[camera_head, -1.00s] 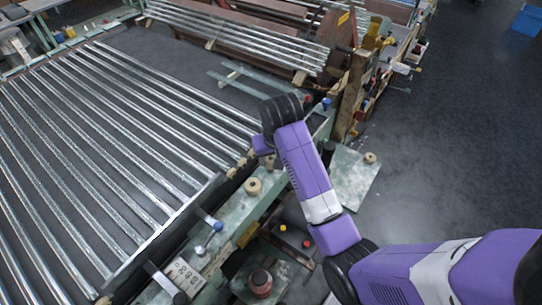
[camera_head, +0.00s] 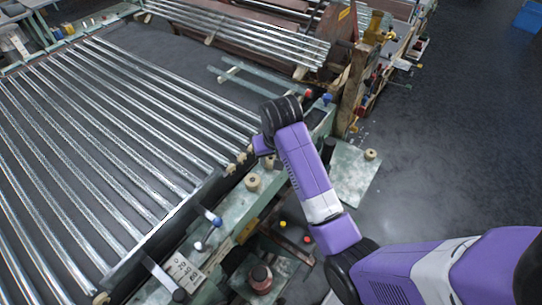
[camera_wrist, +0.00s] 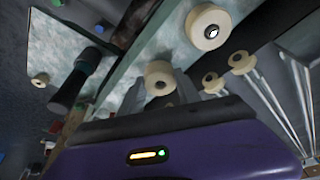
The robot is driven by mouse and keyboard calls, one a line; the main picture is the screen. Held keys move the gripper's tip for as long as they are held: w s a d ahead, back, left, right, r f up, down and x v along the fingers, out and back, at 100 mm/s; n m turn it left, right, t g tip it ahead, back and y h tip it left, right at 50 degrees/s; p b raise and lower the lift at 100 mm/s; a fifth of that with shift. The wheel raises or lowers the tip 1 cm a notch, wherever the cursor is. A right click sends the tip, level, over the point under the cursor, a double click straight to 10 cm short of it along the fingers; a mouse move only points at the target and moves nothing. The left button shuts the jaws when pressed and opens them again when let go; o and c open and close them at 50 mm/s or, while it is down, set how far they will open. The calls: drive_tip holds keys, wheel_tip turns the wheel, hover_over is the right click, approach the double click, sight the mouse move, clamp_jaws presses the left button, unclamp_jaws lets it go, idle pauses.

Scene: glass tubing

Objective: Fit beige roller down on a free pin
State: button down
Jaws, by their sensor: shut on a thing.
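My gripper (camera_wrist: 161,84) is shut on a beige roller (camera_wrist: 159,74), which sits between its grey fingers in the wrist view. In the head view my gripper (camera_head: 265,148) is over the green rail (camera_head: 232,207), its fingers mostly hidden by the purple wrist. Another beige roller (camera_head: 252,182) sits on the rail close by; in the wrist view this roller (camera_wrist: 208,27) has a bright pin end in its hole. A further beige roller (camera_head: 370,154) stands on the green plate at right. I cannot make out a bare pin near the held roller.
Long glass tubes (camera_head: 100,140) fill the rack at left. Smaller beige rollers (camera_wrist: 241,62) stand at the tube ends beside my gripper. A dark upright cylinder (camera_head: 328,150) stands on the green plate (camera_head: 352,182). Blue-capped and dark-capped rods stick out along the rail. Open floor lies at right.

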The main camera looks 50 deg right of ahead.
drive_tip(key=shift+f, duration=0.35)
drive_tip(key=c, duration=0.8)
unclamp_jaws()
drive_tip(key=shift+o, duration=0.2)
drive_tip(key=v, duration=0.7)
drive_tip(key=shift+r+b, duration=0.35)
